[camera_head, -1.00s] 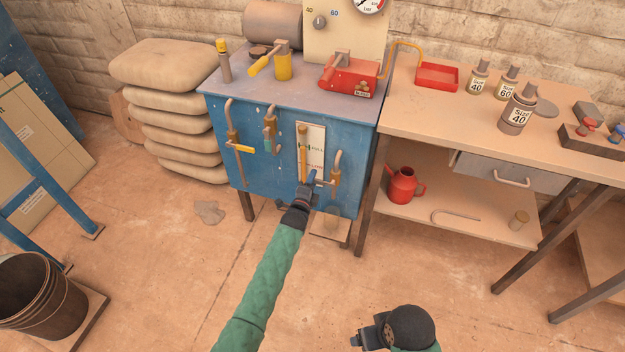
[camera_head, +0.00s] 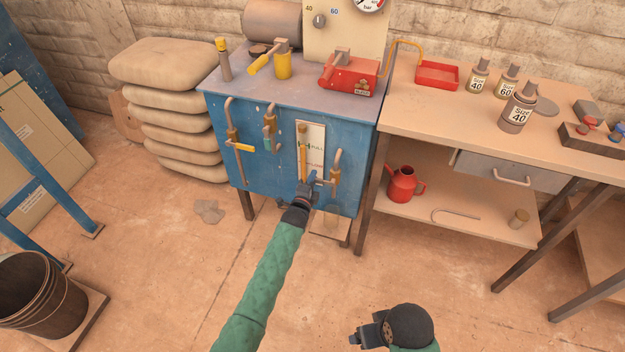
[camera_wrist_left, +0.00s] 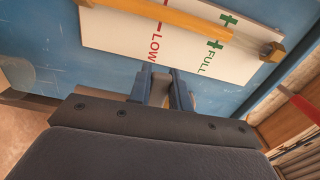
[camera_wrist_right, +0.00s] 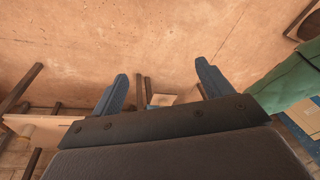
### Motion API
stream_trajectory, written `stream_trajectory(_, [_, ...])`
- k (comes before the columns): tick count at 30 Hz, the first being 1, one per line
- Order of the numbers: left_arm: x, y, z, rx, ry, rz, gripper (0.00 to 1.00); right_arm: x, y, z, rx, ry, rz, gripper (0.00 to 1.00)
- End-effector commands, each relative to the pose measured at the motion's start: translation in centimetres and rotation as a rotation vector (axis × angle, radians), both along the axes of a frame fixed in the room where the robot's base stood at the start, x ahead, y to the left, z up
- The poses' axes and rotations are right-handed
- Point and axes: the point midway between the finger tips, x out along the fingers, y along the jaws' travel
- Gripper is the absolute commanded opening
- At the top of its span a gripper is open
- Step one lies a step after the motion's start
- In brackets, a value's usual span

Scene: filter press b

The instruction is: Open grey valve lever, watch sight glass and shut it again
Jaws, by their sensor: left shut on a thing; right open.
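The blue press cabinet (camera_head: 282,175) carries the sight glass (camera_head: 303,150), an amber upright tube on a white plate marked FULL and LOW. The tube and plate also show in the left wrist view (camera_wrist_left: 185,17). My left gripper (camera_head: 312,182) is just below the sight glass, left of the right-hand brass valve (camera_head: 334,180). It is shut on what looks like the grey valve lever (camera_wrist_left: 160,90), mostly hidden by the fingers. My right gripper (camera_wrist_right: 162,88) is open and empty above the floor.
A valve with a yellow lever (camera_head: 243,148) and one with a grey-green handle (camera_head: 269,138) are left of the sight glass. A workbench (camera_head: 440,113) with bottles stands at right, a red can (camera_head: 402,185) on its shelf. Stacked sacks (camera_head: 170,65) are at left. The front floor is open.

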Motion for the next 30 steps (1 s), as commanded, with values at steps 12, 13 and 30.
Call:
stream_trajectory(12, [-0.1,-0.3,-2.3,-0.262,0.086,0.000,0.00,0.8,1.4,-3.0,0.031,-0.048,0.022,0.79])
stream_trajectory(13, [-0.1,-0.4,-2.4,-0.284,0.093,0.000,0.00,0.8,1.5,-3.1,0.034,-0.053,0.025,0.79])
stream_trajectory(30, [-0.5,-1.3,-4.2,-0.569,0.186,0.001,0.00,1.6,3.7,-4.9,0.084,-0.101,0.038,0.79])
